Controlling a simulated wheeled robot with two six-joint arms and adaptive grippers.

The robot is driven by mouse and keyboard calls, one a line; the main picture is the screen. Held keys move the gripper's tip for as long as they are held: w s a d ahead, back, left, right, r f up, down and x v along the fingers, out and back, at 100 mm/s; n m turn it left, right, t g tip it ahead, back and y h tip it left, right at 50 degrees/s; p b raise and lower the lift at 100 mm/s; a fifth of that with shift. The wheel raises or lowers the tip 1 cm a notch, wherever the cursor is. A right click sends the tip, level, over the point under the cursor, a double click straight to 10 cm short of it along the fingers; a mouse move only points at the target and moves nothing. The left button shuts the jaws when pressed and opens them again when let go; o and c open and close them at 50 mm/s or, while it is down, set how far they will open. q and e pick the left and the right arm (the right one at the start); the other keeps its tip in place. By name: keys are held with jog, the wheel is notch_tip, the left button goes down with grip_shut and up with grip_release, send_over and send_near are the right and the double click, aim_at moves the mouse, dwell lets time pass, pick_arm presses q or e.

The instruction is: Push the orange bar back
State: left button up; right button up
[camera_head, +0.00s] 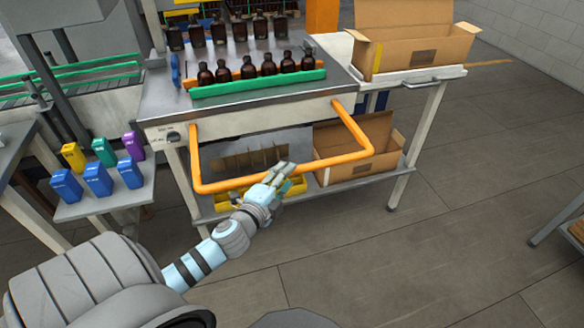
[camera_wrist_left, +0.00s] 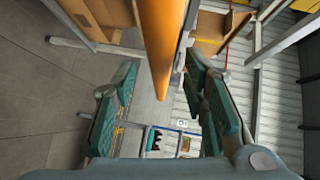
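The orange bar (camera_head: 325,162) is a U-shaped rail sticking out from the front of the metal worktable, its two side arms meeting the table edge. My left gripper (camera_head: 280,178) is at the middle of the bar's front run. In the left wrist view, the orange bar (camera_wrist_left: 158,45) comes down between the two spread fingers of my left gripper (camera_wrist_left: 162,105), with gaps on both sides. The gripper is open; I cannot tell whether it touches the bar. My right gripper is not in view.
A row of amber bottles (camera_head: 268,64) stands behind a green rail (camera_head: 258,82) on the worktable (camera_head: 160,100). Open cardboard boxes sit on the right side table (camera_head: 415,40) and lower shelf (camera_head: 360,150). Coloured bins (camera_head: 98,178) stand at left. The floor at right is mostly clear.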

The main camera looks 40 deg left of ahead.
pick_arm(q)
jog(key=shift+x, duration=2)
grip_shut()
